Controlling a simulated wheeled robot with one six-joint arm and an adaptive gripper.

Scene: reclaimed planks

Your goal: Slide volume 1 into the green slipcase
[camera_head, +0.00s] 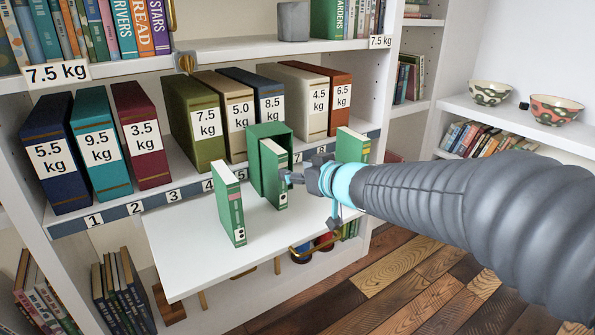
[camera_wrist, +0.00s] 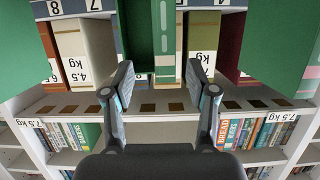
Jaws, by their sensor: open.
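The green slipcase (camera_head: 268,131) stands upright on the white shelf board, its open side toward me. A green book (camera_head: 274,174) stands at its mouth, partly inside and sticking out toward me. A second green book (camera_head: 229,205) stands free to the left, and a third (camera_head: 352,146) to the right. I cannot read which is volume 1. My gripper (camera_head: 290,178) is close to the middle book's spine. In the wrist view, my gripper (camera_wrist: 160,75) is open, its fingers either side of that book's spine (camera_wrist: 165,40), with gaps showing. The slipcase's dark inside (camera_wrist: 136,30) shows beside it.
Weight-labelled boxes, such as the olive one (camera_head: 195,115) and the maroon one (camera_head: 141,135), stand behind and left on the numbered shelf. The white board (camera_head: 190,255) has free room at front left. In the wrist view, large green books crowd both upper corners.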

